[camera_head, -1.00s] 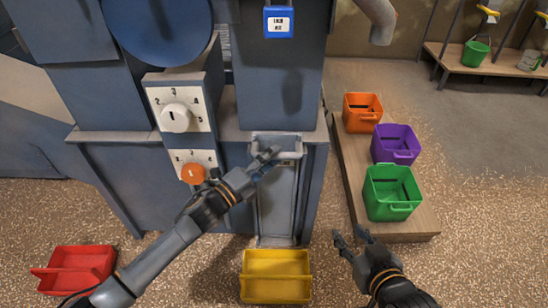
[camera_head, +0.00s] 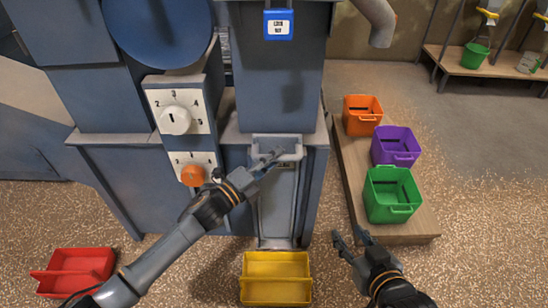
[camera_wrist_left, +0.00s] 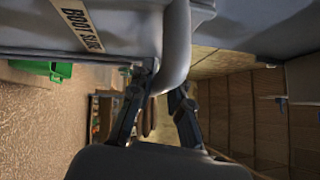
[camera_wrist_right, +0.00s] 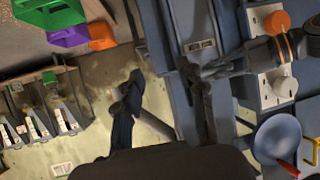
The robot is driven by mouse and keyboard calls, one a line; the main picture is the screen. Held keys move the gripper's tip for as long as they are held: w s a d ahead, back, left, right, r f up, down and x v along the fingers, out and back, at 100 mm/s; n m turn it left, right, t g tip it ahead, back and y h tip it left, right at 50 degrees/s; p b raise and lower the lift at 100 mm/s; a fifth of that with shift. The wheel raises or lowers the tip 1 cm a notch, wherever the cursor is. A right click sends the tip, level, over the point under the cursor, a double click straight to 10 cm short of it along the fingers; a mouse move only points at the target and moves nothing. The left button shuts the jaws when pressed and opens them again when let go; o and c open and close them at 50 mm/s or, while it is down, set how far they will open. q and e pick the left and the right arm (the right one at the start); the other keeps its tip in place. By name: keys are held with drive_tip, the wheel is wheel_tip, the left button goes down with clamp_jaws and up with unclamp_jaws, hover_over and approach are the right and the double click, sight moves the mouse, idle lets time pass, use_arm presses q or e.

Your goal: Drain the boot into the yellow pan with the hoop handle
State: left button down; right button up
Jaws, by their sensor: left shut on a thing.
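The boot is the lower part of the blue-grey elevator housing, with a grey boot slide (camera_head: 279,205) in a frame on its front. A label reading BOOT SLIDE shows in the left wrist view (camera_wrist_left: 78,22). My left gripper (camera_head: 270,158) is at the top of the slide, its fingers either side of the grey bar handle (camera_wrist_left: 176,45) and shut on it. The yellow pan (camera_head: 277,279) sits on the floor directly below the slide; its hoop handle cannot be made out. My right gripper (camera_head: 349,237) is open and empty, right of the slide above the floor.
A red pan (camera_head: 72,274) lies at the lower left. Orange (camera_head: 362,115), purple (camera_head: 396,145) and green (camera_head: 392,195) bins stand on a low wooden platform at right. An orange knob (camera_head: 192,174), a white dial (camera_head: 174,119) and a blue lockout tag (camera_head: 278,23) are on the housing.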

use_arm(q)
wheel_tip(320, 180, up, 4)
drive_tip(key=p, duration=0.3)
drive_tip(key=shift+w, duration=0.1)
drive_tip(key=shift+r+p, duration=0.55)
drive_tip(key=shift+r, duration=0.15)
wheel_tip(320, 180, up, 2)
drive_tip(key=shift+r+p, duration=0.15)
drive_tip(key=shift+p, duration=0.8)
drive_tip(key=shift+r, duration=0.2)
use_arm(e)
drive_tip(key=s+d+f+g+h, duration=0.2)
drive_tip(key=s+d+f+g, duration=0.2)
drive_tip(key=s+f+g, duration=0.5)
drive_tip(key=s, duration=0.3)
drive_tip(key=shift+s+d+f, duration=0.25)
drive_tip(key=shift+d+f, duration=0.05)
drive_tip(key=shift+f, duration=0.1)
use_arm(q)
drive_tip(key=c, duration=1.3)
unclamp_jaws()
drive_tip(key=shift+f, duration=0.1)
drive_tip(key=shift+o, duration=0.2)
drive_tip(key=shift+f, duration=0.1)
